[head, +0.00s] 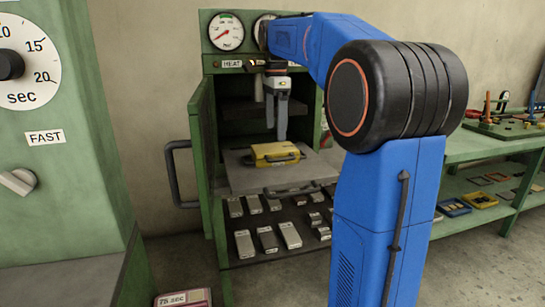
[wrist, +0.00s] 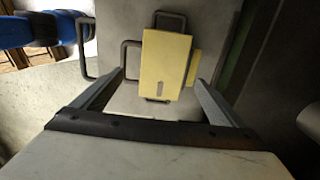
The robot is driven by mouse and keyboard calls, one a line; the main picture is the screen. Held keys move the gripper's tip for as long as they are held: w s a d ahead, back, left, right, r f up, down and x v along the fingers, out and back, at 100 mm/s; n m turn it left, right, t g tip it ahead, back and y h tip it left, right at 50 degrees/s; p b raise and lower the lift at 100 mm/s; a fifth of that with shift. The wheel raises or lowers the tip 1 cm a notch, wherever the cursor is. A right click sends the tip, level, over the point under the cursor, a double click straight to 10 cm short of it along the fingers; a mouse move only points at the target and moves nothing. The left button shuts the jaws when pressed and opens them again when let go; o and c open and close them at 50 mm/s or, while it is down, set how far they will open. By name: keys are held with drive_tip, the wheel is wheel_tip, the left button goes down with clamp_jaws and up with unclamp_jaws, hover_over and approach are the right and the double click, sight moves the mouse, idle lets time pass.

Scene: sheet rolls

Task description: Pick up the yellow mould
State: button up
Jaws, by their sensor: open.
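The yellow mould (head: 276,153) is a flat block with dark wire handles. It lies on the grey plate (head: 235,178) that juts from the green press cabinet. In the wrist view the mould (wrist: 164,62) lies beyond my fingers, with a wire handle at its far and near ends. My gripper (head: 281,138) points down just above the mould in the head view. In the wrist view my gripper (wrist: 158,80) is open, one finger toward each side of the mould, with nothing between the jaws that I can see held. Whether the fingers touch it I cannot tell.
The green cabinet door (head: 203,150) with its dark handle stands open left of the plate. Several grey blocks (head: 268,238) lie on the shelf below. A green bench (head: 490,148) with trays stands right. A green console (head: 60,150) fills the left.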

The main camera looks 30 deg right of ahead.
sight(274, 147)
drive_tip(key=shift+w+f, duration=0.15)
drive_tip(key=shift+f, duration=1.5)
drive_tip(key=shift+w+f, duration=0.15)
drive_tip(key=shift+f, duration=1.5)
drive_tip(key=shift+r, duration=0.1)
drive_tip(key=c, duration=2.2)
drive_tip(key=shift+o, duration=0.2)
